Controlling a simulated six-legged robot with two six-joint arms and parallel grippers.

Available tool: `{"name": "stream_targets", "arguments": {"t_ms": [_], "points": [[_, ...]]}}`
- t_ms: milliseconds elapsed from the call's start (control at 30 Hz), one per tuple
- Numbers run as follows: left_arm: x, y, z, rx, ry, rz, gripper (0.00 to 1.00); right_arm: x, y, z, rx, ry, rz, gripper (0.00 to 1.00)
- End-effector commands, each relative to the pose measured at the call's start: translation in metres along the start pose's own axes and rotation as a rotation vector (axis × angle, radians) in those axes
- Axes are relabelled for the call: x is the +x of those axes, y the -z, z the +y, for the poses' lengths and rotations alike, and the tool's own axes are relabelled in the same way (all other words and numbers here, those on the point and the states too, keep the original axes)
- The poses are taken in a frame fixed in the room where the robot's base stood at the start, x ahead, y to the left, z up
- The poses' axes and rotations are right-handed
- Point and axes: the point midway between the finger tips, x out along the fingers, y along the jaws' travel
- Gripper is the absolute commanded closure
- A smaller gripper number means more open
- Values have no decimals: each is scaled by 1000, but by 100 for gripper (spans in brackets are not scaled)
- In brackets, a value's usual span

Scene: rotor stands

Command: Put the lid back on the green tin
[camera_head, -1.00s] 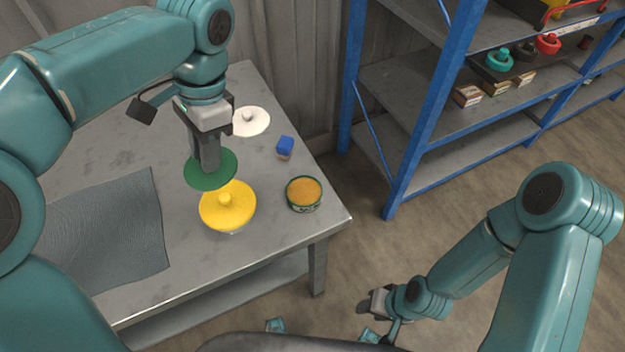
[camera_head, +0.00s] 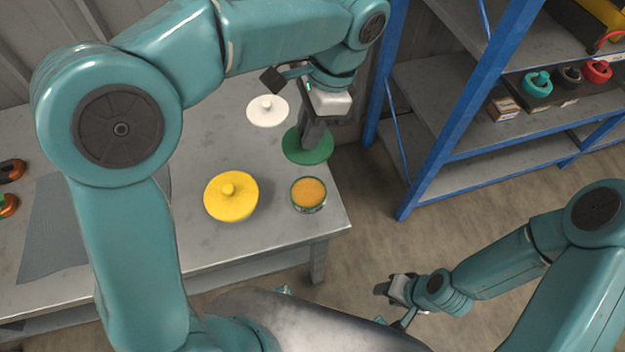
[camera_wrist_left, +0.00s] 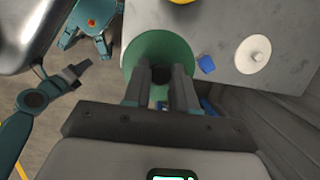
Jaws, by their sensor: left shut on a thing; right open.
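The green lid (camera_head: 299,146) hangs flat under my left gripper (camera_head: 307,138), which is shut on its knob. In the head view the lid shows just beyond the green tin (camera_head: 308,207), apart from it. The tin stands near the table's right edge, its orange-brown contents uncovered. In the left wrist view the lid (camera_wrist_left: 150,48) lies beneath the fingers (camera_wrist_left: 161,78), and the tin cannot be seen there. My right gripper (camera_head: 386,288) is open and empty, low beyond the table's front right corner.
A yellow lid (camera_head: 231,203) sits left of the tin, and a white lid (camera_head: 267,112) lies farther back on the grey table (camera_head: 265,235). A blue block (camera_wrist_left: 206,64) shows in the left wrist view. A blue-framed shelf (camera_head: 450,125) stands right. A grey mat (camera_head: 55,235) lies left.

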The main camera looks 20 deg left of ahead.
Motion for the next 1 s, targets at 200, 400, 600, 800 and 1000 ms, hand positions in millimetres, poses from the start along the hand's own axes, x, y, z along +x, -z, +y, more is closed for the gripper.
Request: {"name": "stream_targets", "arguments": {"t_ms": [200, 400, 600, 800, 1000], "points": [[68, 16, 0, 0, -4, -6, 100, 11, 0, 4, 0, 0, 0, 57], [114, 31, -1, 0, -3, -4, 100, 15, 0, 5, 0, 0, 0, 57], [132, 38, -2, -1, -2, -3, 100, 16, 0, 6, 0, 0, 0, 57], [162, 48, -3, 1, -2, -4, 100, 18, 0, 7, 0, 0, 0, 57], [168, 50, -3, -1, -1, 0, 100, 18, 0, 7, 0, 0, 0, 57]]}}
